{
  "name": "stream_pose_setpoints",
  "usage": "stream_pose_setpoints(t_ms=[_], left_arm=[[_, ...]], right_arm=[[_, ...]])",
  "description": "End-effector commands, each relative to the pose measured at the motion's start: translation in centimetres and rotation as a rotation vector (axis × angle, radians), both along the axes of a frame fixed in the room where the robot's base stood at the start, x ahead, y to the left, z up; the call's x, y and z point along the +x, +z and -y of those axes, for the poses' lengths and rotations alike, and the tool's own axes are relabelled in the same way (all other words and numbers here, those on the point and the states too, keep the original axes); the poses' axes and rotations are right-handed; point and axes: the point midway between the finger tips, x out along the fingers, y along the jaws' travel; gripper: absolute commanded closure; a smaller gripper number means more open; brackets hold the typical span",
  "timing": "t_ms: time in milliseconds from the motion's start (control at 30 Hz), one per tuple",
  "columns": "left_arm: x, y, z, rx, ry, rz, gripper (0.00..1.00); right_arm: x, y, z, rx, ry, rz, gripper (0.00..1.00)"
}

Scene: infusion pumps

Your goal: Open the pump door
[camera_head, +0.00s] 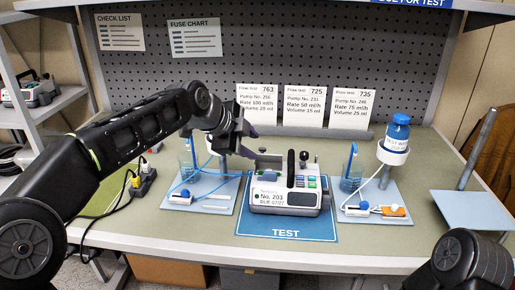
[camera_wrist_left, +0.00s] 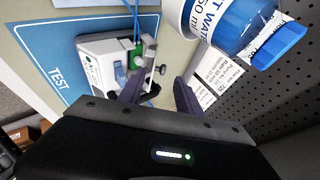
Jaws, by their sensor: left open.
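The pump (camera_head: 285,196) is a white and grey unit labelled No. 203, with a small screen and buttons. It sits on the blue TEST mat (camera_head: 285,232) at the centre of the bench. A black knob stands up at its top right. I cannot tell whether its door is open. My left gripper (camera_head: 246,143) is open and empty, above and to the left of the pump's rear. In the left wrist view, the pump (camera_wrist_left: 102,48) is up and left of the two purple fingers (camera_wrist_left: 160,95), apart from them as far as I can see. My right gripper is out of view.
Blue trays with tubing stand at left (camera_head: 212,205) and right (camera_head: 372,208). A blue-capped water bottle (camera_head: 395,140) stands at the right. Three white cards (camera_head: 305,105) stand behind the pump. A power strip (camera_head: 143,178) lies at the left. The bench front is mostly clear.

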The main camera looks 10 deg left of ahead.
Motion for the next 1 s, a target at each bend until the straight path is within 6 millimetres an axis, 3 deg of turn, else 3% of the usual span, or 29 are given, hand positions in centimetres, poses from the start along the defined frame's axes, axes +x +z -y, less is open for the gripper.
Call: stream_pose_setpoints(t_ms=[233,600,1000], left_arm=[[2.1,-2.5,1.5,-0.001,-0.001,-0.001,0.59],[2.6,-3.1,1.7,-0.001,0.001,0.0,0.59],[2.6,-3.0,1.7,-0.001,0.001,0.0,0.91]], right_arm=[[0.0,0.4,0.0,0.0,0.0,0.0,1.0],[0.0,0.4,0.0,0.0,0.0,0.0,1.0],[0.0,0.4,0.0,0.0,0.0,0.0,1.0]])
